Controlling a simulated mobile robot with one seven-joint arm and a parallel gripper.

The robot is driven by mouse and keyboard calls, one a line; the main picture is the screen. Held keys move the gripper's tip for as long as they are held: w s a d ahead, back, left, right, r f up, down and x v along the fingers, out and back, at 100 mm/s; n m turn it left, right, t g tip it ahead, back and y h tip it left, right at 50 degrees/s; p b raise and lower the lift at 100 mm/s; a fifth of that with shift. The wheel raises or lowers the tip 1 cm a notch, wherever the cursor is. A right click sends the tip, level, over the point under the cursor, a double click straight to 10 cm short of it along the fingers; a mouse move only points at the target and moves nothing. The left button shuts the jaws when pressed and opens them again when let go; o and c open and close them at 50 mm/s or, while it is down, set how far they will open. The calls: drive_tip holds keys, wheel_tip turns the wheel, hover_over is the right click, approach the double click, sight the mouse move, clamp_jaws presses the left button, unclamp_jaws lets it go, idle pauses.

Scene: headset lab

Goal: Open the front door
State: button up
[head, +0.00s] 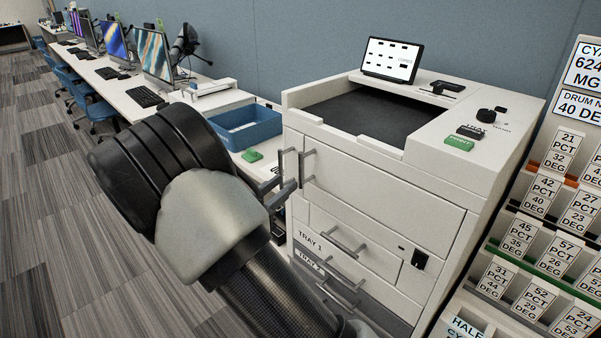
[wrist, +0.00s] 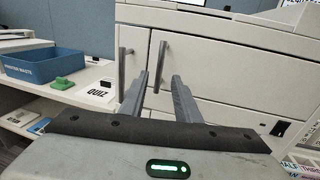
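The white copier (head: 470,150) has a wide front door (head: 390,200), which looks closed and also shows in the wrist view (wrist: 225,65). A vertical grey bar handle (head: 305,166) sits at the door's left edge; in the wrist view this handle (wrist: 158,66) appears between my fingertips. A second vertical handle (wrist: 122,70) is left of it, past a seam. My gripper (wrist: 160,80) is open, its two fingers pointing at the copier front. In the head view my arm hides most of the gripper (head: 283,193). Whether the fingers touch the handle I cannot tell.
Below the door are drawers with bar handles, labelled TRAY 1 (head: 310,241) and TRAY 2. A dark switch (head: 419,259) is right of them. A blue bin (head: 245,127) and green block (head: 252,155) are on the left counter. A labelled rack (head: 545,235) stands close on the right.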

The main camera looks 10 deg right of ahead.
sight(300, 171)
drive_tip(key=b+x, duration=0.1)
drive_tip(key=x, duration=0.8)
drive_tip(key=shift+w, duration=0.1)
clamp_jaws()
